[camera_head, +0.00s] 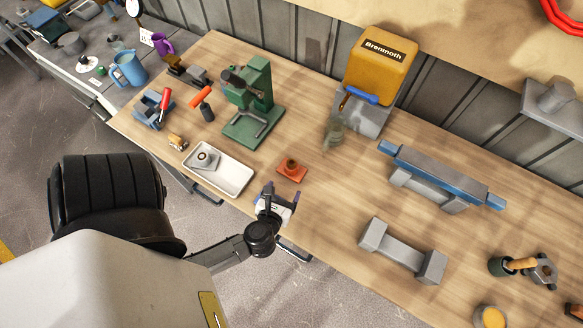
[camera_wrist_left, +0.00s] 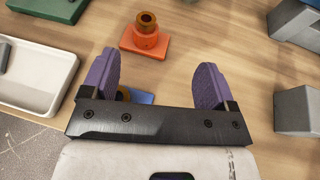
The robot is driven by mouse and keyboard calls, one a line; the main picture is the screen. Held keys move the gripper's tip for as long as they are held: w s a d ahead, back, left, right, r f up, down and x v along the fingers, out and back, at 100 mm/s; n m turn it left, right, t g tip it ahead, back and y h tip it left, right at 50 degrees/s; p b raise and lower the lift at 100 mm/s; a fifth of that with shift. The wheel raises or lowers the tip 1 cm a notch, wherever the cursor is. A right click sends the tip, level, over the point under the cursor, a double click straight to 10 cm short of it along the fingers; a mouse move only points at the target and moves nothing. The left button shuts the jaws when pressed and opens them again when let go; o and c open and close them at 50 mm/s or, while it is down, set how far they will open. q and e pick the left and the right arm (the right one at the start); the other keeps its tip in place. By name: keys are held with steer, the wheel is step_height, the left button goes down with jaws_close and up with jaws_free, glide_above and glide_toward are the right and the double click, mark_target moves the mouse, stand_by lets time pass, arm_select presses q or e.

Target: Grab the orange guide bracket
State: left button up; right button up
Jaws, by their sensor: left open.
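The orange guide bracket (camera_head: 291,169) stands on the wooden bench, right of the white tray. It has a flat square base and a short round collar with a hole on top. It also shows in the left wrist view (camera_wrist_left: 146,40), just beyond and between my fingertips. My left gripper (camera_head: 276,197) is over the bench's front edge, a short way in front of the bracket. In the left wrist view its two purple fingers (camera_wrist_left: 156,80) are spread wide with nothing held between them. A small blue and orange item (camera_wrist_left: 135,95) shows partly behind the gripper's bar. My right gripper is not seen.
A white tray (camera_head: 235,181) holding a grey part lies left of the bracket. A green press (camera_head: 252,105) stands behind. A grey U-shaped block (camera_head: 402,252) and a blue-ended grey fixture (camera_head: 440,175) are to the right. Bare wood lies right of the bracket.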

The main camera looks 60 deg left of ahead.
arm_select(q)
steer(key=a+f+n+g, duration=0.1)
steer(key=f, duration=0.1)
glide_toward(291, 165)
steer(key=x, duration=0.4)
steer(key=shift+d+f+p, duration=0.15)
steer(key=shift+d+p, duration=0.05)
steer(key=shift+p, duration=0.15)
steer(key=shift+a+p+x, duration=0.2)
steer(key=shift+p+x, duration=0.15)
steer(key=shift+x, duration=2.25)
steer(key=shift+w+a, duration=0.2)
steer(key=shift+a, duration=0.1)
jaws_close()
